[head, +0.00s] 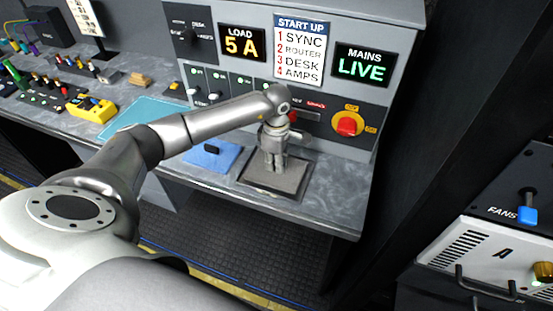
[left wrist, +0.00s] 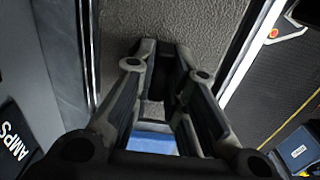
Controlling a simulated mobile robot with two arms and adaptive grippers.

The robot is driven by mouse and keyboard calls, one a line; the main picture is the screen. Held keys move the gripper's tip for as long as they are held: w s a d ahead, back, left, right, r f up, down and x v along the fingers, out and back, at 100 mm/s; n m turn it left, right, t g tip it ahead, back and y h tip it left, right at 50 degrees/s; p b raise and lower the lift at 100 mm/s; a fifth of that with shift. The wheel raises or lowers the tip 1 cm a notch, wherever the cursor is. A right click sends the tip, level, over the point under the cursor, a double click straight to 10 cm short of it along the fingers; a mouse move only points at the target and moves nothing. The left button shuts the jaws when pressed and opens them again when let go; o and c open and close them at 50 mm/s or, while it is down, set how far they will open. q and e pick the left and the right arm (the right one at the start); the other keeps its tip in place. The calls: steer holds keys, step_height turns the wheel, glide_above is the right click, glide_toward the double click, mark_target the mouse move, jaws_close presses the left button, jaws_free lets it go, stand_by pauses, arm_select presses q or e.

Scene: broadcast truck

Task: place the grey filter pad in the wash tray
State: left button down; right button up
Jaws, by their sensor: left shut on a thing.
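The grey filter pad (head: 292,178) lies in a dark-rimmed square frame at the counter's front right, below the red rotary switch. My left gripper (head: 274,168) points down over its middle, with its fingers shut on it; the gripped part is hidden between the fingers. In the left wrist view the pad's rough grey face (left wrist: 190,22) fills the area beyond the fingertips (left wrist: 165,55), with metal edges on both sides. A shallow teal tray (head: 150,110), which looks like the wash tray, lies further left, partly behind my left arm. My right gripper is not in view.
A blue pad (head: 226,157) with a dark knob lies between the teal tray and the grey pad. A yellow box (head: 90,108) stands left of the tray. The control panel (head: 235,88) rises close behind. The counter's front edge is near.

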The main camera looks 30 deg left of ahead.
arm_select(q)
steer(key=shift+f, duration=0.25)
steer(key=shift+f, duration=0.15)
steer(key=c, duration=1.6)
jaws_free()
steer(key=shift+o, duration=0.7)
